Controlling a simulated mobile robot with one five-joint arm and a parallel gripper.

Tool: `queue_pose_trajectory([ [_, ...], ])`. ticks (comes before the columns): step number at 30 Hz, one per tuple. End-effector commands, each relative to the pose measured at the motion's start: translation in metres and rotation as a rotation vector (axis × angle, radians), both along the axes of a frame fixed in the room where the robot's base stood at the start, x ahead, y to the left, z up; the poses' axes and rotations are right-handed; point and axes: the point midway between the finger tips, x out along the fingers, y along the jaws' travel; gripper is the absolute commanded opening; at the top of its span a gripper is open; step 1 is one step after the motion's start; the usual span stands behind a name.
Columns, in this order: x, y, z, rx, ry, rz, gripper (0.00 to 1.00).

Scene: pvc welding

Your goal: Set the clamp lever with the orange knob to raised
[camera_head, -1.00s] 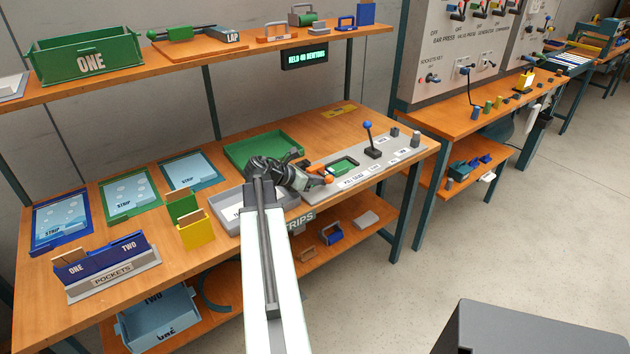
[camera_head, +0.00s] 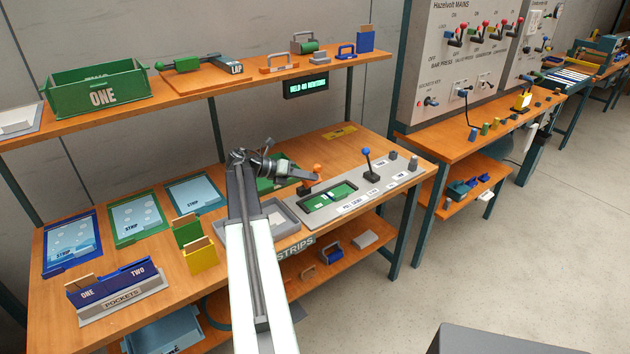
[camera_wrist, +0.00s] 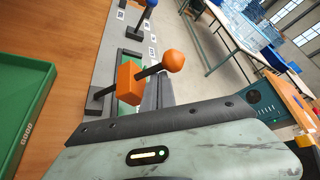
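The clamp lever with the orange knob (camera_head: 317,169) stands up from its dark base (camera_head: 305,189) on the grey panel, leaning a little right in the head view. In the wrist view its orange knob (camera_wrist: 173,60) is at the end of a dark rod, with an orange block (camera_wrist: 130,84) lower along it. My gripper (camera_head: 314,179) is beside the lever in the head view. In the wrist view my gripper's dark fingers (camera_wrist: 158,94) lie close together and look shut, below the knob and empty. Whether they touch the lever cannot be told.
A blue-knobbed lever (camera_head: 368,164) stands upright farther right on the panel (camera_head: 405,178). A green slot (camera_head: 330,196) lies between the levers. A green tray (camera_wrist: 30,110) is on the left in the wrist view. A shelf (camera_head: 210,84) runs above the bench.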

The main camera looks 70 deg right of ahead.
Motion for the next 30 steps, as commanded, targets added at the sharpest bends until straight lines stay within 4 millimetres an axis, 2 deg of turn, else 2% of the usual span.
queue_pose_trajectory([
  [1, 0.005, -0.005, 0.008, -0.001, 0.0, 0.001, 0.0],
  [9, 0.026, -0.021, 0.02, -0.001, -0.001, 0.0, 0.0],
  [18, 0.046, -0.036, 0.025, -0.001, -0.002, 0.0, 0.0],
  [30, 0.059, -0.046, 0.026, -0.004, -0.001, 0.004, 0.0],
])
